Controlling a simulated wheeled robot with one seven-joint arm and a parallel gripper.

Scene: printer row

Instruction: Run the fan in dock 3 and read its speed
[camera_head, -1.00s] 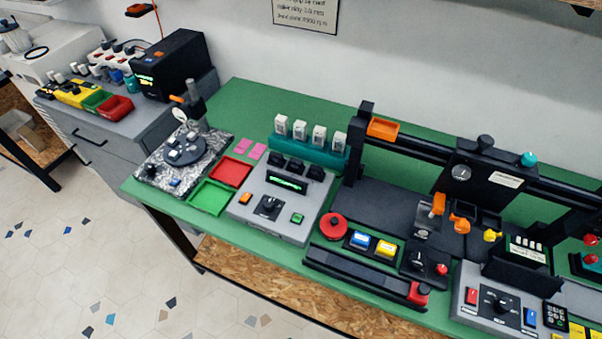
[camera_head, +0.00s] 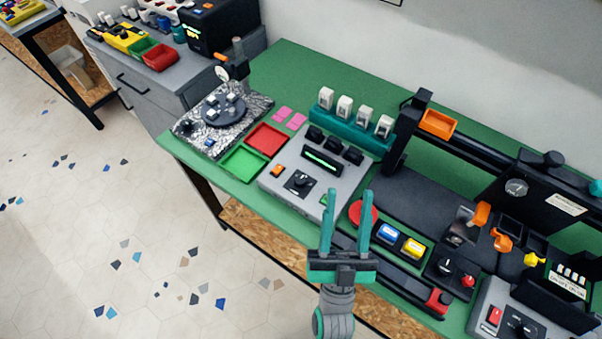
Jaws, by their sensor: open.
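A grey test console (camera_head: 273,180) stands on the green bench, with a lit green display (camera_head: 321,161), a black knob (camera_head: 299,183) and an orange button (camera_head: 278,171). Along its back edge are several black dock-like parts (camera_head: 332,145); I cannot tell which is dock 3. Behind it a teal rack (camera_head: 325,122) holds several white units (camera_head: 344,105), perhaps the fans. My gripper (camera_head: 347,205) is open and empty, in front of the console's right front corner, with its fingers pointing up in the picture. The fingers partly hide the console's green button (camera_head: 324,201).
A red tray (camera_head: 267,138) and a green tray (camera_head: 244,160) lie left of the console. A red round button (camera_head: 363,213), a blue button (camera_head: 388,232) and a yellow button (camera_head: 413,248) stand to its right. A black gantry (camera_head: 399,140) rises farther right. Floor in front is clear.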

